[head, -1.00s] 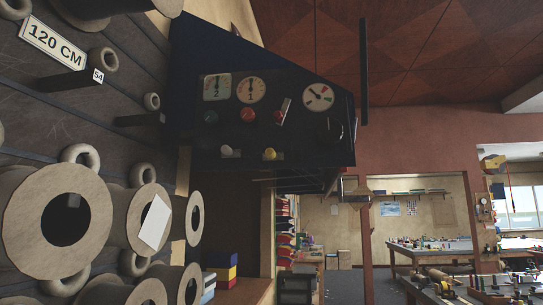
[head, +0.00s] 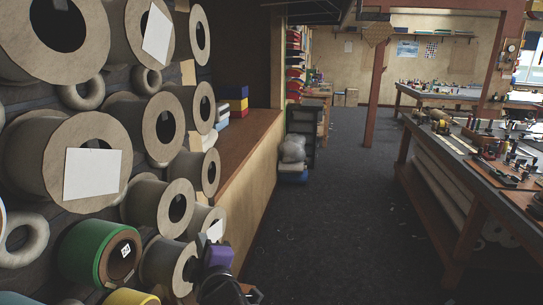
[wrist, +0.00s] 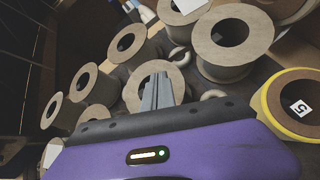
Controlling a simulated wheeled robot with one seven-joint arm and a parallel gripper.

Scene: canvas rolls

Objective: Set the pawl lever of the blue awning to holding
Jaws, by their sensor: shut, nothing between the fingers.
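Neither the blue awning nor its pawl lever can be made out in either view now. My gripper (head: 248,293) is low in the head view, beside the lower right end of the rack of rolls. In the wrist view its fingers (wrist: 157,88) are together and empty, in front of the open ends of several cardboard-coloured rolls. I cannot tell whether the fingers touch a roll.
A wall of hollow rolls (head: 68,160) fills the left, with a green roll (head: 85,250) low down. A wooden ledge (head: 240,140) runs behind it. A long workbench (head: 460,170) stands at right. The dark floor (head: 335,210) between is clear. A yellow-rimmed roll (wrist: 272,100) shows in the wrist view.

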